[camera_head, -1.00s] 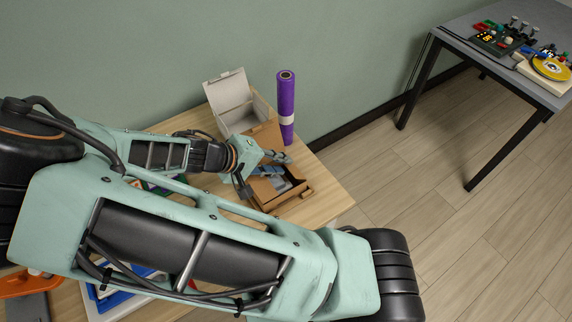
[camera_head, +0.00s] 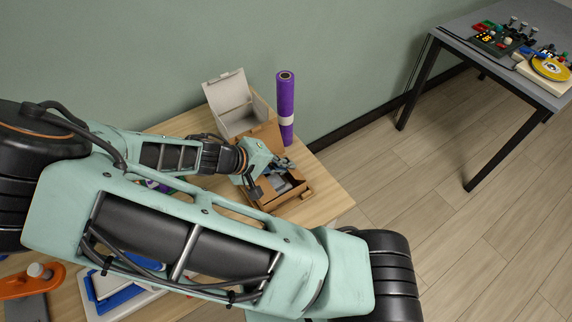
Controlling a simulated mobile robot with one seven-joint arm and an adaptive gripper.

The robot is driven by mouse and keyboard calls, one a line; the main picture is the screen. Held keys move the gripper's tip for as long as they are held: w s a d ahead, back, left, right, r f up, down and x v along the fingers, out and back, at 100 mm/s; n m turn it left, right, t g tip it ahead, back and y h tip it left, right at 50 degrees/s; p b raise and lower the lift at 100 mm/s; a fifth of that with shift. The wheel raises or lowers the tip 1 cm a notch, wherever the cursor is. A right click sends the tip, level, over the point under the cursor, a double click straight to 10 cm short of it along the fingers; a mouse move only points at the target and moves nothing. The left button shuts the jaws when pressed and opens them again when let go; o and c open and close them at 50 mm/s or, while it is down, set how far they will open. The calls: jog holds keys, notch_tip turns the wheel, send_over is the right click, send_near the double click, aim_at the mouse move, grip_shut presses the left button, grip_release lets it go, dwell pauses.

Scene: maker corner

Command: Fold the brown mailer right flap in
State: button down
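The brown mailer (camera_head: 297,195) is an open cardboard box near the right end of the wooden table. A brown panel stands up at its back, and grey contents show inside. My gripper (camera_head: 282,166) is over the mailer, with its fingers at the back and right part of the opening. My gripper and arm hide the mailer's left side. The fingers are small and dark here, so I cannot tell whether they are open or shut, or whether they touch a flap. The right flap's exact position is unclear.
An open white box (camera_head: 229,98) stands behind the mailer, with an upright purple roll (camera_head: 286,100) to its right. An orange tool (camera_head: 25,284) and a blue and white tray (camera_head: 125,290) lie at lower left. A grey table (camera_head: 470,45) with parts stands far right.

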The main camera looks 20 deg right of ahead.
jog(key=shift+s+a+f+t+h+b, duration=0.1)
jog(key=shift+a+f+t+h+b, duration=0.2)
jog(key=shift+h+b, duration=0.35)
jog(key=shift+a+f+t+h+b, duration=0.1)
jog(key=shift+f+t+h+b, duration=0.1)
jog(key=shift+f+h+b, duration=0.3)
jog(key=shift+h+b, duration=0.6)
jog(key=shift+h, duration=0.35)
jog(key=c, duration=2.6)
grip_release()
jog(key=shift+c, duration=0.2)
jog(key=o, duration=0.4)
jog(key=shift+s, duration=0.1)
jog(key=shift+r, duration=0.15)
